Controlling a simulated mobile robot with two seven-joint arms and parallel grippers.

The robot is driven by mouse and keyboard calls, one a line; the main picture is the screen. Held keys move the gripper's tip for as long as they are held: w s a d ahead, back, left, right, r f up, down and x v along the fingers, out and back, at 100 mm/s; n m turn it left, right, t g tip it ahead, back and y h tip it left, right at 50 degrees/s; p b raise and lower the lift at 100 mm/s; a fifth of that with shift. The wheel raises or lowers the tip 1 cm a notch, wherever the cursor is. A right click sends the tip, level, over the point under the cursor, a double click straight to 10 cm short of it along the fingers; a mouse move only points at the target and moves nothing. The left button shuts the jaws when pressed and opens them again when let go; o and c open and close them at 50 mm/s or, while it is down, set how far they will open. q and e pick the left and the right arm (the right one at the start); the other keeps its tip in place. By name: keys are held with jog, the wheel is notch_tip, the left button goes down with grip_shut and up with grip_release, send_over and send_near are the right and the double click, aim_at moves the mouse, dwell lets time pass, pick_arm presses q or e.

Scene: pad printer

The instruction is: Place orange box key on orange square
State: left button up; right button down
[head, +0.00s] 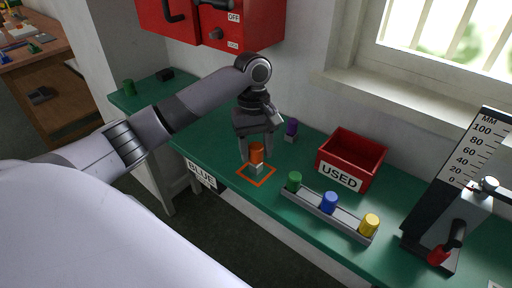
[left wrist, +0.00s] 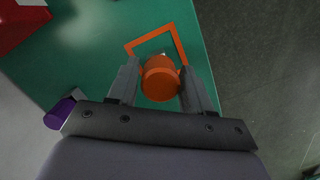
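The orange box key (head: 257,153) is an orange cylinder on a small pale base. It stands upright between the fingers of my left gripper (head: 256,151). In the left wrist view the orange key (left wrist: 160,80) fills the space between the fingers of the left gripper (left wrist: 161,88), which appear shut on it. The orange square (head: 243,176) is an outline on the green table. The key's base appears inside this outline; I cannot tell whether it touches the table. The key hides part of the square (left wrist: 151,37) in the left wrist view. My right gripper is not in view.
A purple key (head: 291,128) stands behind the gripper. A rack (head: 312,208) holds green, blue and yellow keys to the right. A red bin (head: 368,154) marked USED stands behind the rack. A black device (head: 437,220) with a scale is at far right.

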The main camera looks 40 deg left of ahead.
pick_arm(q)
jog(key=shift+o, duration=0.6)
jog(key=shift+r, duration=0.25)
notch_tip(320, 180, up, 12)
jog(key=w+a+p, duration=0.1)
jog(key=p, duration=0.2)
jog(key=shift+a+f, duration=0.15)
jog(key=shift+f, duration=0.1)
